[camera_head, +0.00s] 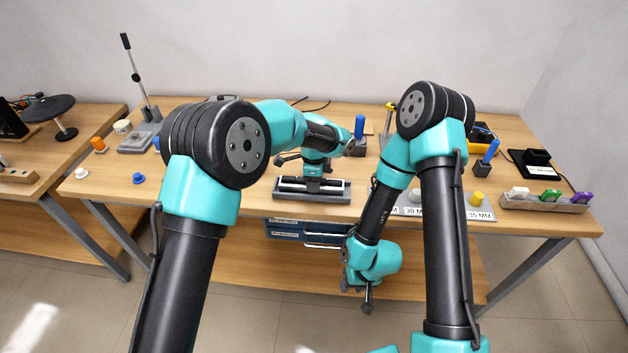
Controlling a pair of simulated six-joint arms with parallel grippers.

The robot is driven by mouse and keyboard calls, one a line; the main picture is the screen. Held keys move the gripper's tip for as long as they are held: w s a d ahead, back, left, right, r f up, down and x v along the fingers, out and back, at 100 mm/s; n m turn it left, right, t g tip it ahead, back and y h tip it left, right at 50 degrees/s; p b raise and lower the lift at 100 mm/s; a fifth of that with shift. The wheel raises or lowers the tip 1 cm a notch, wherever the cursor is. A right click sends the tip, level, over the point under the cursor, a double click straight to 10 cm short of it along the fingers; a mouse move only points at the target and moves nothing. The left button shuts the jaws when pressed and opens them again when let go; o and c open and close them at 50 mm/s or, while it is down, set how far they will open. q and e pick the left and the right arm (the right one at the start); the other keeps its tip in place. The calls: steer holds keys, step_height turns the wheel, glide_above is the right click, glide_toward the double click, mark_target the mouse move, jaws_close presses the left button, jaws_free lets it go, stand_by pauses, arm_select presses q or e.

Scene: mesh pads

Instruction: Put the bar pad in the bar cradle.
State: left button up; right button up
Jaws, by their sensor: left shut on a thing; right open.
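The bar cradle (287,196) is a long dark tray near the table's front edge, with a pale strip inside. My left gripper (313,179) points down over the middle of the cradle and is shut on what looks like the bar pad (298,184), a long pale and dark bar. The bar lies at or just above the cradle opening; I cannot tell whether it touches the bottom. The gripper hides the middle of the bar. My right gripper (358,290) is open and empty, hanging low in front of the table edge.
A blue cylinder (359,127) stands behind the cradle. Size labels and a yellow knob (477,198) are at right, near a rack (545,204) of coloured pieces. Small knobs (139,178) sit at left. A blue drawer unit (284,229) is under the table.

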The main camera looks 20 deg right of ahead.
arm_select(q)
steer(key=shift+f, duration=0.2)
steer(key=o, duration=1.2)
steer(key=shift+c, duration=0.2)
steer(key=shift+r, duration=0.15)
step_height(320, 180, up, 12)
